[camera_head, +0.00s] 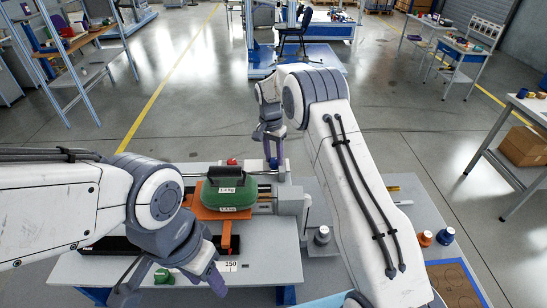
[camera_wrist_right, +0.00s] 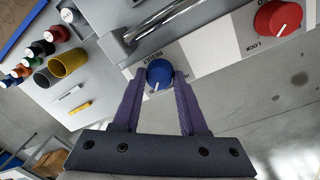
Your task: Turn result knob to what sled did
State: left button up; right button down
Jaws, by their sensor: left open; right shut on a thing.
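The blue knob (camera_wrist_right: 159,72) sits on a white panel, under small print that seems to read RESULT. Its white pointer mark points to the lower left in the right wrist view. My right gripper (camera_wrist_right: 160,82) is shut on the knob, one purple finger on each side. In the head view, my right gripper (camera_head: 272,150) is at the far end of the bench rig. The orange sled (camera_head: 228,214) carries a green weight (camera_head: 230,194) with white labels. My left gripper (camera_head: 172,286) is open and empty over the near bench edge.
A red knob (camera_wrist_right: 278,18) marked LOCK is on the same panel. A green object (camera_head: 162,276) and a tag reading 150 (camera_head: 229,266) are near the left gripper. Several coloured cups and cylinders stand on the side table, including a yellow cup (camera_wrist_right: 67,63).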

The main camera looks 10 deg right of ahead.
aim_at(272, 158)
jog(key=shift+r, duration=0.1)
jog(key=shift+c, duration=2.2)
grip_release()
jog(key=shift+w+r, duration=0.1)
jog(key=shift+r, duration=0.1)
notch_tip(272, 158, up, 10)
jog(key=b, duration=0.3)
jog(key=shift+w+a, duration=0.2)
jog(key=shift+a, duration=0.1)
